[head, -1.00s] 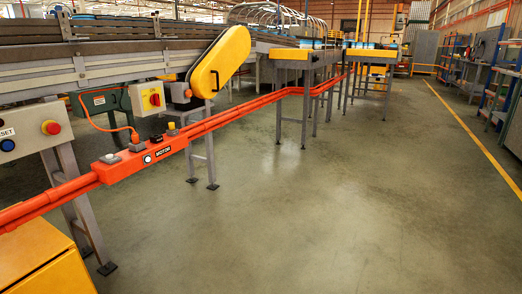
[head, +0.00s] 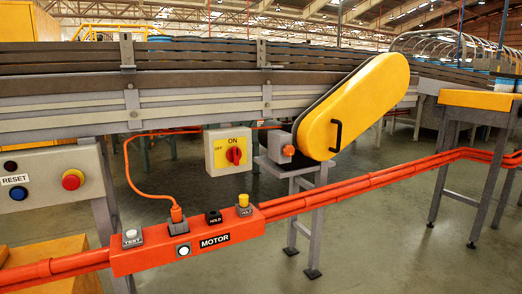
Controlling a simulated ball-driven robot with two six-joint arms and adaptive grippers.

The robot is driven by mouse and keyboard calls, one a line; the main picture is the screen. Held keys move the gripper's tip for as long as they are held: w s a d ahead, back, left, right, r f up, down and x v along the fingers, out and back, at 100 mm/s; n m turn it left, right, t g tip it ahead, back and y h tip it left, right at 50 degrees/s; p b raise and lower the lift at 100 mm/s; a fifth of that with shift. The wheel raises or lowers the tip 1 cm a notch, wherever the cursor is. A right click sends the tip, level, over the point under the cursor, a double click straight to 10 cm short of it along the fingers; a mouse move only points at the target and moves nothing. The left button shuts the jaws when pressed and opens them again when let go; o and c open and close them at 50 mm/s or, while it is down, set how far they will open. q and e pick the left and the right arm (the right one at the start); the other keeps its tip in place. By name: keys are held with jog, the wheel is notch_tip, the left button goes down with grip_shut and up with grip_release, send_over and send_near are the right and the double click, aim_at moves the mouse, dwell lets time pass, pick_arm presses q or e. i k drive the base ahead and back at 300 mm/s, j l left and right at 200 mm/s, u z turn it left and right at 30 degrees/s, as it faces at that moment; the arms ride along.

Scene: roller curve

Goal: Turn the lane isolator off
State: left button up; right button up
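The OFF label (head: 218,148) is on the left of the face. Nothing covers the isolator. Neither of my grippers is in view.
An orange rail with a MOTOR control box (head: 190,246) runs in front, below the isolator. A RESET panel (head: 45,185) with a red button is at the left. A yellow guard (head: 355,105) juts out at the right. Open floor (head: 375,245) lies lower right.

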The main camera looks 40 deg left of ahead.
aim_at(234, 154)
jog(key=i+u, duration=0.25)
jog(key=i, duration=0.15)
jog(key=i+l+u, duration=0.5)
jog(key=i, duration=0.2)
jog(key=j, duration=0.1)
